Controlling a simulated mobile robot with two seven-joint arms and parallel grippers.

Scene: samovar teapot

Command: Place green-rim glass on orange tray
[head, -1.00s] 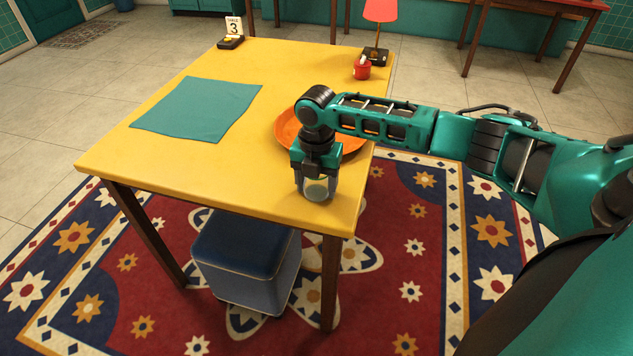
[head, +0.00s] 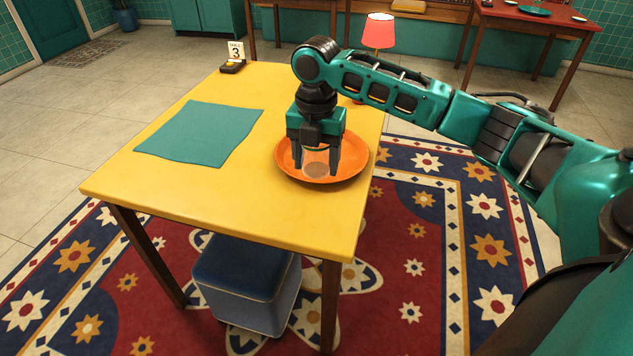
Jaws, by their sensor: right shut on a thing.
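The orange tray (head: 350,167) is round and lies on the right side of the yellow table. My right gripper (head: 316,168) is over the tray, pointing down, with its fingers shut on a small clear glass (head: 316,163). The glass is upright between the fingers and is seen against the tray. I cannot tell whether its base touches the tray. Its rim is hidden by the gripper, so the green color does not show. My left gripper is not in view.
The yellow table (head: 240,205) holds a teal cloth (head: 200,132) at left, a number 3 sign (head: 236,51) at the far edge and a red lamp (head: 379,31) behind my arm. The front of the table is clear. A blue stool (head: 247,282) stands below.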

